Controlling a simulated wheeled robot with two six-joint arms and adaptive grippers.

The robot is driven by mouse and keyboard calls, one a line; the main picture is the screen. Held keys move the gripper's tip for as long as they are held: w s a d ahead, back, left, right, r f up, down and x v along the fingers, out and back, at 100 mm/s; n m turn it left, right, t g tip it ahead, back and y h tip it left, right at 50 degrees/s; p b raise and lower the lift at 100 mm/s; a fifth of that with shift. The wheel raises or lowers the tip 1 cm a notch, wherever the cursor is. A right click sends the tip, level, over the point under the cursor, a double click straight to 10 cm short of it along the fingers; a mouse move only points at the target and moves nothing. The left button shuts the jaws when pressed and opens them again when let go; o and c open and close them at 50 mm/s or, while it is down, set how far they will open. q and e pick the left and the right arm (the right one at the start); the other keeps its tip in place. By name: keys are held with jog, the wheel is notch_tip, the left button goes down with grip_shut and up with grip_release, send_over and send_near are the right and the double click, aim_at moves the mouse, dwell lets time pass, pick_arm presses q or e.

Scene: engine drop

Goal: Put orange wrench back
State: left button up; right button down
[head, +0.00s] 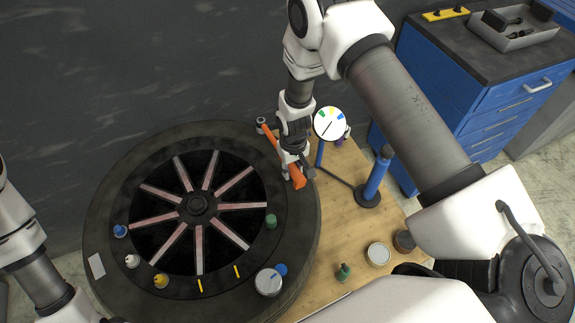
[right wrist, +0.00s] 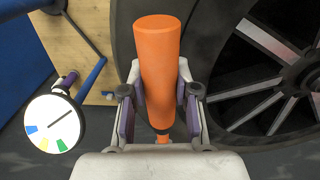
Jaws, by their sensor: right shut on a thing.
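The orange wrench (head: 270,137) is in my right gripper (head: 290,168), over the right rim of the big dark wheel-like engine part (head: 140,150). Its thick orange handle end points toward the front and its grey head toward the back. In the right wrist view the orange handle (right wrist: 157,65) stands between the two fingers of my right gripper (right wrist: 158,108), which are shut on it. Whether the wrench touches the rim below is hard to tell. Of my left arm only links show at the left edge; the left gripper is out of view.
A round dial (head: 330,123) and a blue post (head: 376,178) stand right of the wrench on the wooden table (head: 335,225). Small jars, bottles and caps lie on the engine rim and table. A blue cabinet (head: 480,100) with a grey tray (head: 515,38) stands back right.

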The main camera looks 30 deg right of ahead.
notch_tip(320, 180, down, 3)
jog(key=shift+w+p, duration=0.1)
jog(key=shift+p, duration=0.4)
jog(key=shift+f, duration=0.35)
jog(key=shift+a, duration=0.1)
jog(key=c, duration=0.9)
grip_release()
jog(key=shift+o, duration=0.2)
